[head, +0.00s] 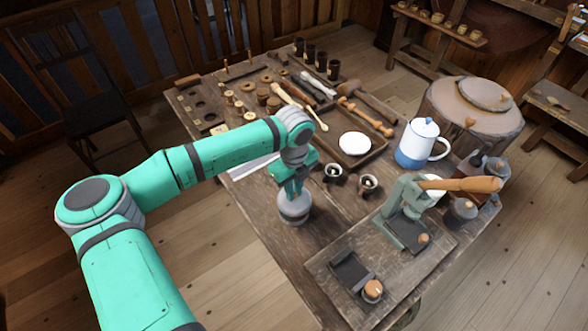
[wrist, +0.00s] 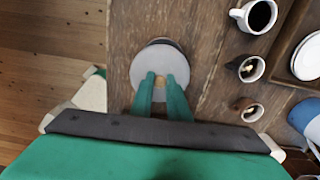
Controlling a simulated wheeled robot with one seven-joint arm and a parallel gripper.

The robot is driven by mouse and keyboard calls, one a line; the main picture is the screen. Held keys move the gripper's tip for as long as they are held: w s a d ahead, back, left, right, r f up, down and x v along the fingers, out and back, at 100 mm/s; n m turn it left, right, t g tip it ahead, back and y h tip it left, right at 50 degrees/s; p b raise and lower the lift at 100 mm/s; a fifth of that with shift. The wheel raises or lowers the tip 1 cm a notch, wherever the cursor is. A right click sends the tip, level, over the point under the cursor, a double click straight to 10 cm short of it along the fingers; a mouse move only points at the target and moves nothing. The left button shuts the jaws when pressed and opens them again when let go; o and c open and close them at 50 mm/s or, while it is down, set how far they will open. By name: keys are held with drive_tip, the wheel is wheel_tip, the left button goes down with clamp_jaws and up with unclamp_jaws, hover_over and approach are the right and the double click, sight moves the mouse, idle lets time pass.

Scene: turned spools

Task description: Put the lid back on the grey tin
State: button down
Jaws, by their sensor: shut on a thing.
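The grey tin (head: 294,213) stands on the wooden table near its front left edge, below my gripper. My gripper (head: 293,190) points down over it. In the wrist view my gripper (wrist: 162,82) is shut on the small wooden knob of a round, light grey lid (wrist: 147,62). A darker edge of the tin (wrist: 160,41) shows past the far side of the lid. The lid is over the tin and looks about level. I cannot tell whether it rests on the rim or hangs just above it.
Small dark cups (head: 333,173) stand right of the tin, near a wooden tray (head: 376,150) with a white plate (head: 355,144). A blue and white jug (head: 415,145) stands farther right. A green press (head: 405,215) on a board is at the front right. Bare table surrounds the tin.

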drive_tip(key=shift+w+f, duration=0.1)
drive_tip(key=shift+w, duration=0.35)
drive_tip(key=shift+f, duration=3.05)
drive_tip(key=shift+s, duration=0.1)
drive_tip(key=shift+w+a, duration=0.15)
drive_tip(key=shift+w, duration=0.05)
drive_tip(key=shift+s+f, duration=0.1)
drive_tip(key=shift+f, duration=0.1)
